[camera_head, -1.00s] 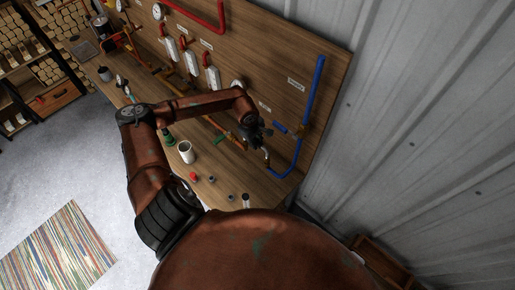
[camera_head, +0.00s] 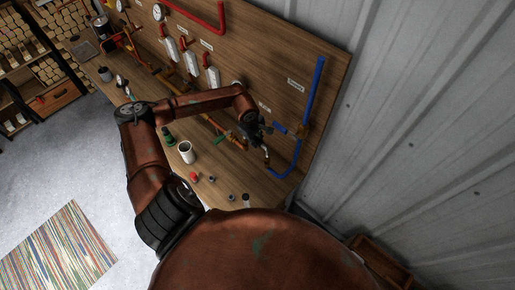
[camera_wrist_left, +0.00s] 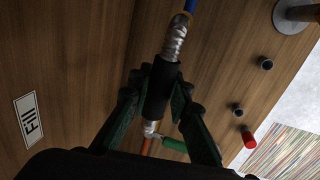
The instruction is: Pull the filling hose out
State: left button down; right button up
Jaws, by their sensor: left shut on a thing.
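The filling hose (camera_wrist_left: 173,45) is a short silver braided piece with a black sleeve (camera_wrist_left: 159,92), in the left wrist view. Its upper end meets a blue pipe (camera_wrist_left: 190,6); its lower end shows a metal fitting beside an orange-brown pipe and a green handle (camera_wrist_left: 174,144). My left gripper (camera_wrist_left: 160,86) is shut on the black sleeve, one finger on each side. In the head view my left gripper (camera_head: 258,137) is at the board, beside the blue pipe (camera_head: 287,170). The fingers partly hide the hose's lower joint, so I cannot tell if it is apart. My right gripper is not in view.
A "Fill" label (camera_wrist_left: 29,118) is on the wooden board. On the bench stand a white mug (camera_head: 186,152), a red cap (camera_head: 194,176) and several small dark fittings. A corrugated metal wall (camera_head: 420,110) rises at right. Open floor (camera_head: 75,165) lies at left.

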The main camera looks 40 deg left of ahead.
pick_arm(q)
jog(key=shift+r+p, duration=0.35)
jog(key=shift+r, duration=0.65)
jog(key=shift+r, duration=0.15)
jog(key=shift+r+p, duration=0.65)
jog(key=shift+r, duration=0.75)
jog(key=shift+f, duration=0.1)
